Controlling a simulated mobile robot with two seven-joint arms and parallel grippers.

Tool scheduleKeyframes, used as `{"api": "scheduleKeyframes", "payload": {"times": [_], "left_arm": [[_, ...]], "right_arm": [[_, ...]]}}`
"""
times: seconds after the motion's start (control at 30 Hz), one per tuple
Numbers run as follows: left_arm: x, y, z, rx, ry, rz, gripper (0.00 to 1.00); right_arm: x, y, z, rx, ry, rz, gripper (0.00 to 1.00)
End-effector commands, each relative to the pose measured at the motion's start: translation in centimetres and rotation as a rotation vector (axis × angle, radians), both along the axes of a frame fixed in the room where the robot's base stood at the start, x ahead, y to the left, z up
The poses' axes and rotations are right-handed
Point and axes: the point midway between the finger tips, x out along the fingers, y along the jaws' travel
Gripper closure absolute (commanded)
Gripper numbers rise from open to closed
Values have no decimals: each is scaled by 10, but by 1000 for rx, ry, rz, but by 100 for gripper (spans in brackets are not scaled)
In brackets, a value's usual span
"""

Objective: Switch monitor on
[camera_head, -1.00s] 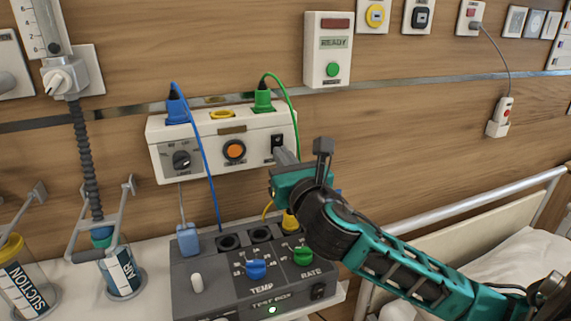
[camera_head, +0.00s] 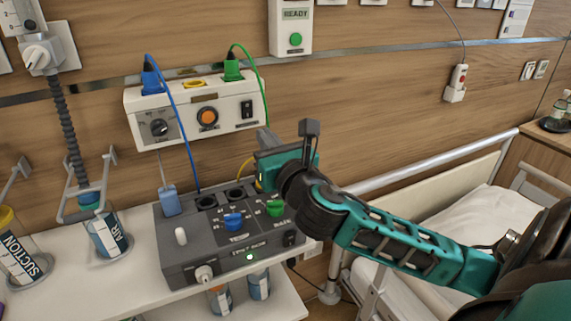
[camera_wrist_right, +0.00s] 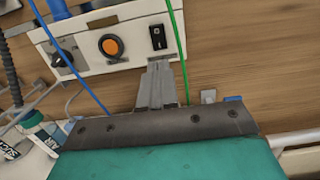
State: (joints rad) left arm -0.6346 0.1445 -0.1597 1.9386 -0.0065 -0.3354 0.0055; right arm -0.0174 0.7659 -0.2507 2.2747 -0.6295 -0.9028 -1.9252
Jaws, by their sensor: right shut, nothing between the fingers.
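The white wall unit (camera_head: 190,142), which I take for the monitor, carries a dark knob (camera_head: 159,128), an orange button (camera_head: 207,117) and a black rocker switch (camera_head: 247,109). The switch also shows in the right wrist view (camera_wrist_right: 157,37); which way it is tipped is too small to tell. My right gripper (camera_head: 263,134) is shut and empty, its fingertips just below and to the right of the switch. In the wrist view, the fingers (camera_wrist_right: 158,66) point at the unit's lower edge below the switch, seemingly apart from it. My left gripper is not in view.
A grey test box (camera_head: 215,257) with a lit green lamp stands on the white shelf below. A blue cable (camera_head: 177,125) and a green cable (camera_head: 250,60) hang from the unit. Suction and air jars are at left. A bed rail (camera_head: 430,160) lies right.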

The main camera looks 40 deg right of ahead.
Motion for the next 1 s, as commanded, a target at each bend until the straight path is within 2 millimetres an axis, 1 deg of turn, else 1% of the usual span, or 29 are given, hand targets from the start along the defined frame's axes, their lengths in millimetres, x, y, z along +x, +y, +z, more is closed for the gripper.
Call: {"api": "scheduleKeyframes", "payload": {"times": [0.03,0.2,0.4,0.6,1.0], "left_arm": [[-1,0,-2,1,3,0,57],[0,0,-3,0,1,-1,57],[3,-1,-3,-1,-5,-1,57],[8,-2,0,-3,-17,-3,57],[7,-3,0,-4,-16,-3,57]], "right_arm": [[-11,3,-4,0,5,1,100],[-39,9,-6,0,4,0,100],[-60,14,-7,2,4,0,100],[-67,16,-7,1,2,-1,100],[-67,15,-7,1,1,-1,100]]}}
